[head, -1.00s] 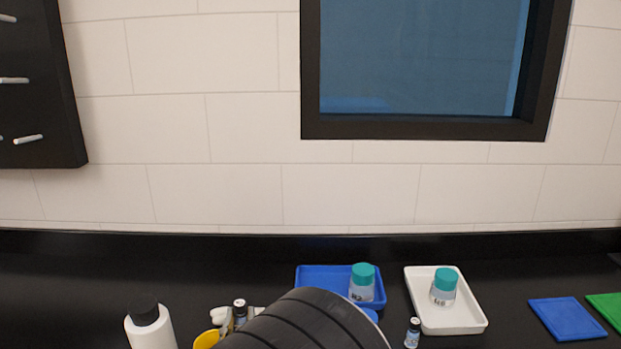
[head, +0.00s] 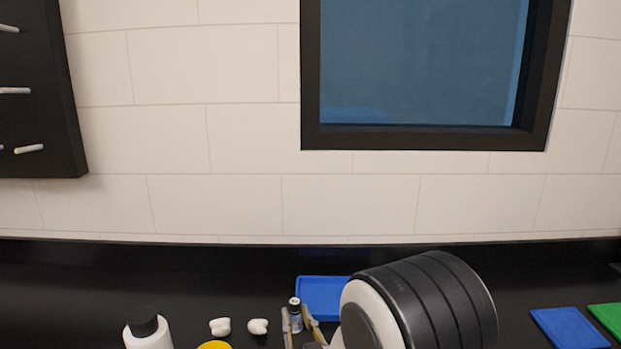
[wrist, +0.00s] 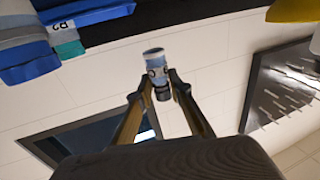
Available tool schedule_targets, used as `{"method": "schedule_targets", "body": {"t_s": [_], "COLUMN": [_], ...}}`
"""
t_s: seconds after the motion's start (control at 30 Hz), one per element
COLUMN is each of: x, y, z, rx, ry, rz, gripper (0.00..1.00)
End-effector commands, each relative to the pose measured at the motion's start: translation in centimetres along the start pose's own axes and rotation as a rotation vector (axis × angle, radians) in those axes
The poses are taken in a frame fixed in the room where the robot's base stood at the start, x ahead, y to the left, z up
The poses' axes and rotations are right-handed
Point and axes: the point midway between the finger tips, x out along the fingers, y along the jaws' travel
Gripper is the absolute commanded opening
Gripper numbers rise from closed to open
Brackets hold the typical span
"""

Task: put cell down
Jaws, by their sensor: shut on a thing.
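The cell is a small clear-blue vial with a black cap (head: 295,318). My gripper (head: 298,325) is shut on it, with one finger on each side, and holds it upright in front of the left edge of the blue tray. In the wrist view the cell (wrist: 155,62) sits between the fingertips of my gripper (wrist: 160,82), with its black cap towards the camera's lower side. Whether its base touches anything cannot be seen.
The blue tray (head: 318,297) is partly hidden behind my arm. Two white lumps (head: 220,327), a yellow object (head: 214,346) and a white bottle (head: 147,333) stand at left. Blue (head: 568,328) and green (head: 607,316) mats lie right. Bare black counter lies left of the tray.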

Motion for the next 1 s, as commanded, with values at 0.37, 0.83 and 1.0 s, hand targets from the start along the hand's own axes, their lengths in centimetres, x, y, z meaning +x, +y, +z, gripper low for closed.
{"method": "schedule_targets", "body": {"t_s": [0.37,0.83,1.0], "x": [-0.8,-2.4,-2.9], "y": [7.1,16.2,18.5], "z": [0.2,-0.3,-0.5], "rx": [0.0,-0.001,-0.001], "ry": [0.0,0.0,0.0], "rz": [0.053,0.199,0.24], "gripper": [0.0,0.0,0.0]}}
